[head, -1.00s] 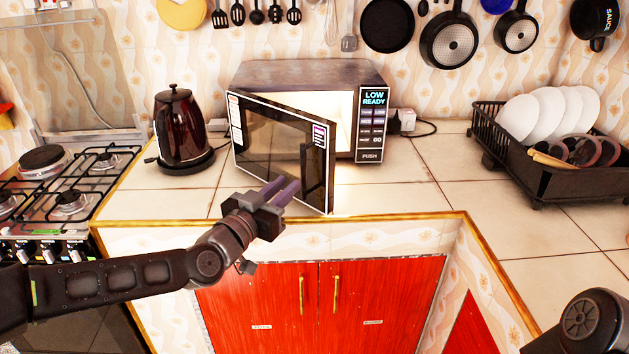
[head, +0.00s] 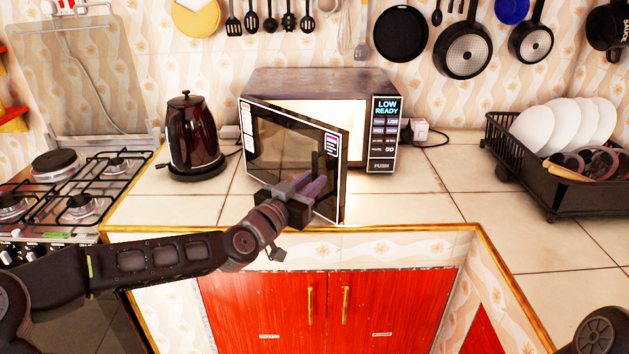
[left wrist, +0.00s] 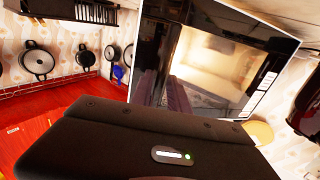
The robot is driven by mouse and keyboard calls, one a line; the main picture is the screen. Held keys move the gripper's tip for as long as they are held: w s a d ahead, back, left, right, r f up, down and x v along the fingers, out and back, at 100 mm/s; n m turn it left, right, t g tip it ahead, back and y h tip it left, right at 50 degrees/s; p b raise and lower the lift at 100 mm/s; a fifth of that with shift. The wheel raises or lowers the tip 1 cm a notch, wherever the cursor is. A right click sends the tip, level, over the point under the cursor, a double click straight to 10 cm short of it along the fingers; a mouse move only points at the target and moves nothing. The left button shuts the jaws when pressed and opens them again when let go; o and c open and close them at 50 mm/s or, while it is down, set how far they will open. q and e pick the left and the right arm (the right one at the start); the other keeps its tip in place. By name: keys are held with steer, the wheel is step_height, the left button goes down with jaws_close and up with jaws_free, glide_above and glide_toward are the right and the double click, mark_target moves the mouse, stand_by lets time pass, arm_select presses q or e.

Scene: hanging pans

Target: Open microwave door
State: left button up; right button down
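The microwave (head: 320,80) stands against the wall on the counter. Its door (head: 275,145) is hinged at the left and stands partly open, swung out toward me. A bright interior shows between the door and the control panel (head: 384,133). A dark upright handle (head: 316,165) is near the door's free right edge. My left gripper (head: 312,186) is in front of the door's lower right part, its fingertips close to the handle; contact is unclear. Its finger gap is unclear. My right gripper is out of view.
A dark red kettle (head: 193,135) stands left of the microwave, beside the gas stove (head: 85,200). A dish rack (head: 560,185) with plates is at the right. Pans and utensils hang on the wall above. Counter between microwave and rack is clear.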

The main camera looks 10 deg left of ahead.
arm_select(q)
steer(key=shift+w+d, duration=0.2)
steer(key=shift+w, duration=0.45)
steer(key=shift+c, duration=0.5)
jaws_close()
stand_by(0.5)
